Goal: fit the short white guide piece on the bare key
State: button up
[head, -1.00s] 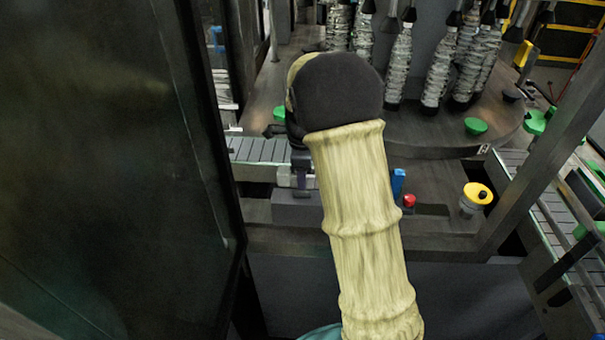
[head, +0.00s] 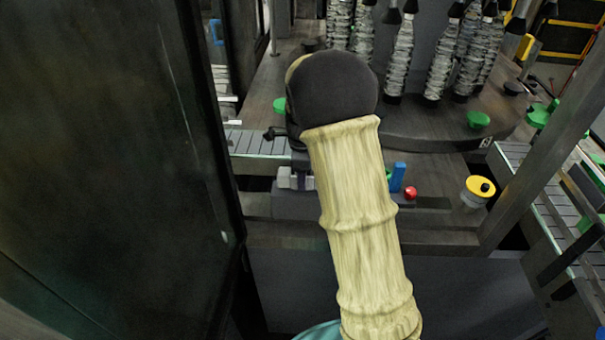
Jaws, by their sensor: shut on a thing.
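My gripper (head: 299,164) is low behind my black wrist, which hides most of it. Its dark jaws are shut on a small white piece, the short white guide piece (head: 284,179), just above or at a low grey block (head: 292,205). White shows on both sides of a darker purple-grey strip there. I cannot tell whether the piece touches the block or sits around anything. The bare key cannot be made out; my gripper and arm cover that spot.
A blue upright block (head: 397,177) and a red knob (head: 410,193) stand right of my arm. A yellow-topped cylinder (head: 479,189) is farther right. A slatted conveyor (head: 258,143) lies behind on the left. A dark panel (head: 120,170) fills the left side.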

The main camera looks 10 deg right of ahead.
jog(key=shift+f+b, duration=0.35)
jog(key=shift+f, duration=0.4)
jog(key=o, duration=1.1)
jog(key=shift+o, duration=0.2)
notch_tip(320, 180, up, 18)
jog(key=b, duration=0.2)
jog(key=shift+f, duration=0.25)
